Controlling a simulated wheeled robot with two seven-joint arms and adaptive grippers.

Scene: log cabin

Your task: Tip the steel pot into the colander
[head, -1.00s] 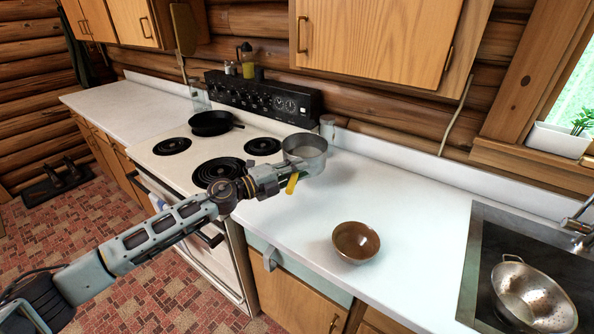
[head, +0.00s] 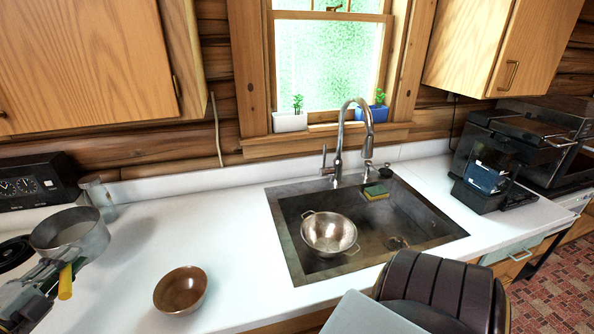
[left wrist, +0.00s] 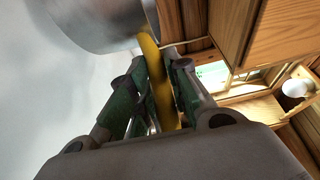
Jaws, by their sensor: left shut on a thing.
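The steel pot (head: 75,236) is at the left of the head view, about level and held above the counter beside the stove. My left gripper (head: 58,275) is shut on its yellow handle (head: 66,282). In the left wrist view the yellow handle (left wrist: 155,75) lies between the two fingers (left wrist: 160,95), with part of the pot (left wrist: 95,20) beyond. The pot's contents cannot be made out. The metal colander (head: 329,233) sits in the sink, well to the right of the pot. My right gripper is not in view.
The dark sink (head: 290,262) has a tall faucet (head: 350,130) behind the colander and a sponge (head: 376,192) at its back. A brown bowl (head: 181,290) stands on the white counter (head: 235,240) between pot and sink. A glass shaker (head: 98,195) stands behind the pot.

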